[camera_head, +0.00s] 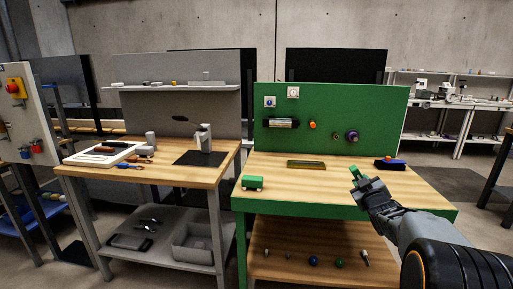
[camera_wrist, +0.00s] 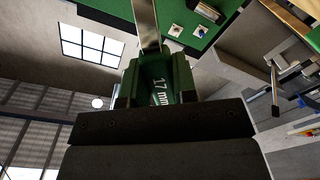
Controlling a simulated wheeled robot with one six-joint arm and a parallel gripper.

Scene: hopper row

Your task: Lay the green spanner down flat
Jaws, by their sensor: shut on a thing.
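The green spanner (camera_wrist: 160,88) is between the jaws of my gripper (camera_wrist: 156,92) in the wrist view. Its green part bears the marking "17 mm", and a bare metal shank (camera_wrist: 147,25) runs on to the top edge of the picture. In the head view my gripper (camera_head: 365,186) is above the right part of the green-edged workbench (camera_head: 310,182), with a small green piece of the spanner (camera_head: 357,172) at its tip. The gripper is shut on the spanner. The spanner's far end is out of the wrist picture, and most of it is hard to make out in the head view.
On the green bench are a green block (camera_head: 253,183), a shallow olive tray (camera_head: 306,164) and a dark brush-like thing with a blue top (camera_head: 390,163). A green panel (camera_head: 330,100) stands behind. The bench top's front middle is clear. Another wooden bench (camera_head: 185,176) stands at left.

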